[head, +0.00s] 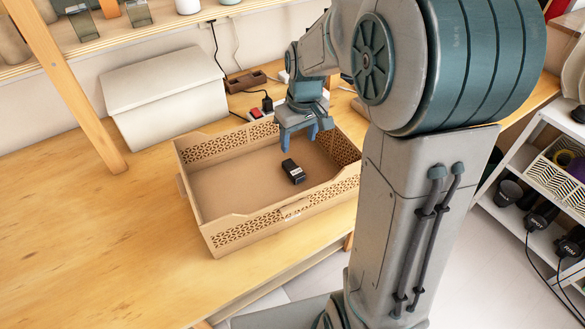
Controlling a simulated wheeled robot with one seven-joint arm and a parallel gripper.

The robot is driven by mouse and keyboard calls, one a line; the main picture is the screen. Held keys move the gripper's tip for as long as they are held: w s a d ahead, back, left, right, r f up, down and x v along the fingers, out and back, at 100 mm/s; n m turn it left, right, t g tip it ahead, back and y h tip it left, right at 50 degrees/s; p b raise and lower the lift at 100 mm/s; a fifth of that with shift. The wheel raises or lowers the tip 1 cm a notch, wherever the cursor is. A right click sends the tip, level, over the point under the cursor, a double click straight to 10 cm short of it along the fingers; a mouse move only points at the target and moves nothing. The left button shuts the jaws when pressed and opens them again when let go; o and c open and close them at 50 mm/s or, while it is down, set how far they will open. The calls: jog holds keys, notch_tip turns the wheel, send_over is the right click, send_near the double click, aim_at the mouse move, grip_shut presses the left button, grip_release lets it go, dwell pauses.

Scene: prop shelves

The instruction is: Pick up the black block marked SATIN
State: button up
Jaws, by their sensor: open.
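A small black block (293,171) with a pale mark on its side lies on the floor of a tan open box, right of the middle. The mark is too small to read, so I cannot tell whether it says SATIN. My gripper (298,137) points down over the far part of the box, above and a little behind the block. Its blue fingers are apart and nothing shows between them. The gripper is not touching the block.
The tan box (235,232) has patterned cut-out walls and stands on a wooden table (120,240). A white lidded bin (165,97) stands behind it. Cables and a power strip (256,113) lie beyond the box. A wooden post (75,90) rises at the left.

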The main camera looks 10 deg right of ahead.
send_over(293, 167)
jog(key=s, duration=0.2)
jog(key=f, duration=0.7)
jog(key=shift+w+d, duration=0.15)
jog(key=shift+d, duration=0.05)
jog(key=shift+w+a+f, duration=0.1)
jog(key=shift+w+f, duration=0.15)
jog(key=shift+f, duration=0.55)
jog(key=shift+w+a+f, duration=0.1)
jog(key=shift+w+f, duration=0.1)
jog(key=shift+f, duration=0.65)
jog(key=shift+w+f, duration=0.25)
jog(key=shift+f, duration=0.55)
jog(key=c, duration=1.1)
